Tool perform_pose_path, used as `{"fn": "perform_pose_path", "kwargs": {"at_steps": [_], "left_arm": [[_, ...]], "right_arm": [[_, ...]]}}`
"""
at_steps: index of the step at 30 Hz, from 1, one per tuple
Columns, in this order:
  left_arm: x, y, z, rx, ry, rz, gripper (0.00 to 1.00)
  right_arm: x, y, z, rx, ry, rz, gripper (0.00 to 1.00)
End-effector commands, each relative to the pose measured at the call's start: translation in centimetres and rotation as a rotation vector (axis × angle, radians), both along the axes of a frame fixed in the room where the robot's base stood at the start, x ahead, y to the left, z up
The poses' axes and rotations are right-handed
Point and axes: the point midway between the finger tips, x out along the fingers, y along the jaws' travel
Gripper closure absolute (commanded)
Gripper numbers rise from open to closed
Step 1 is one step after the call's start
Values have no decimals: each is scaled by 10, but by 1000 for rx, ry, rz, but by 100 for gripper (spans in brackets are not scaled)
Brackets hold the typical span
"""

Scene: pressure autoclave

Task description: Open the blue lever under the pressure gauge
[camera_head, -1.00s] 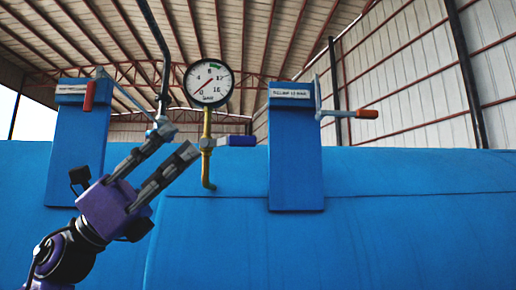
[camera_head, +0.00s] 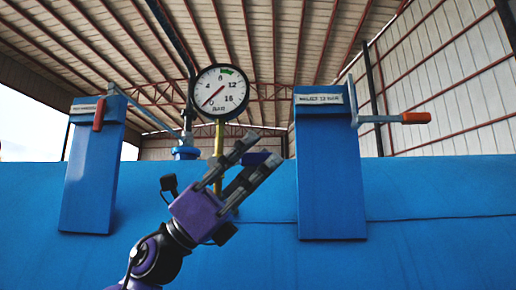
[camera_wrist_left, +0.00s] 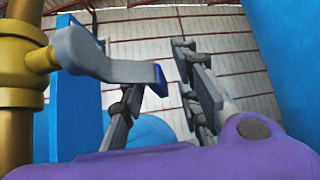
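The pressure gauge (camera_head: 220,91) has a round white dial with a black rim and sits on a yellow pipe (camera_head: 219,137). The blue lever (camera_head: 256,158) is under it, partly hidden by my left gripper (camera_head: 262,150). In the left wrist view, the lever (camera_wrist_left: 110,62) has a grey bent arm leaving the yellow pipe fitting, with a blue end in the gap between the fingers. The lever arm hides part of one finger. My left gripper (camera_wrist_left: 160,70) is open; I cannot tell whether it touches the lever. My right gripper is not in view.
A blue post (camera_head: 90,175) with a red-handled lever (camera_head: 98,115) stands at left. Another blue post (camera_head: 329,175) stands at right, its orange-handled lever (camera_head: 415,117) sticking out. The large blue vessel (camera_head: 430,245) fills the lower view.

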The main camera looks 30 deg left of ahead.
Motion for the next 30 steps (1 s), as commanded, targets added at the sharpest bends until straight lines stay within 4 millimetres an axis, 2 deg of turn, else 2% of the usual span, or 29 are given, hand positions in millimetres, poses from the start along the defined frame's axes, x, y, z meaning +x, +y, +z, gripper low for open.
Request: {"fn": "perform_pose_path", "kwargs": {"at_steps": [3, 11, 18, 30], "left_arm": [[1, -5, 6, -1, -1, -1, 70], [3, -5, 5, -1, 2, -1, 70], [3, -5, 5, -1, 1, -1, 100], [3, -4, 5, -3, -1, -1, 100]], "right_arm": [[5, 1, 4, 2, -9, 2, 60], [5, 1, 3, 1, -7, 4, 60], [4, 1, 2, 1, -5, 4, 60], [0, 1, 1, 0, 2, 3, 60]]}}
